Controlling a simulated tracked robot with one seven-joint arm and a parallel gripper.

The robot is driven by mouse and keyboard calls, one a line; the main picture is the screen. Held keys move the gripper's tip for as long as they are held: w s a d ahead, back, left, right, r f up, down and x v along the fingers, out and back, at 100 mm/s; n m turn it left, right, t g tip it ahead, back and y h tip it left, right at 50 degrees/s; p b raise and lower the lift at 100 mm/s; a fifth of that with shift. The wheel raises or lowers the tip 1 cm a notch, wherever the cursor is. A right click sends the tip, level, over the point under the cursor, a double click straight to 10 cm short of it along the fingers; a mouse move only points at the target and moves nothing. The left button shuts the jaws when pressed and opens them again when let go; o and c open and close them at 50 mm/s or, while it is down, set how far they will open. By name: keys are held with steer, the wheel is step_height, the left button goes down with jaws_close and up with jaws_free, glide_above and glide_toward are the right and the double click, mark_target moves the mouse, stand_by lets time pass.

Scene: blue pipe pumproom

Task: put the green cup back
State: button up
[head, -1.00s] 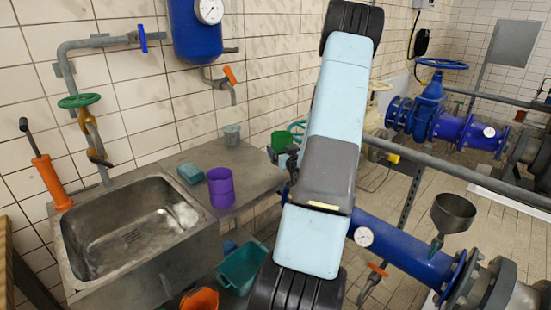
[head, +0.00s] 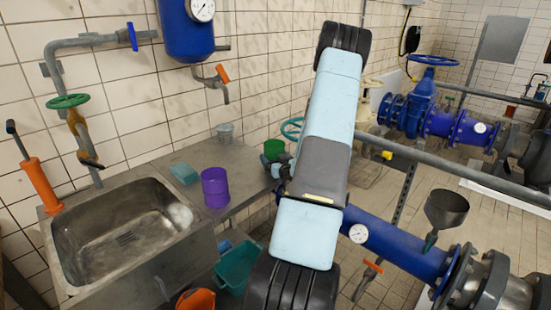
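The green cup (head: 274,149) is at the far end of my gripper (head: 276,162), upright, over or just beyond the right end of the metal counter (head: 232,212). My gripper is small and dark here, partly hidden behind my arm, and its fingers do not show clearly. It appears shut on the green cup, as the two move together. I cannot tell whether the cup touches the counter. A purple cup (head: 215,187) stands on the counter beside the sink.
A teal sponge (head: 184,174) lies by the sink (head: 120,228). A wall tap (head: 212,82) hangs above the counter. A grey rail (head: 450,170), blue pipe (head: 400,255) and funnel (head: 446,210) are on the right. A teal bin (head: 238,268) is below.

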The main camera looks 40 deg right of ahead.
steer(key=o, duration=1.1)
steer(key=v, duration=1.2)
steer(key=shift+r, duration=0.1)
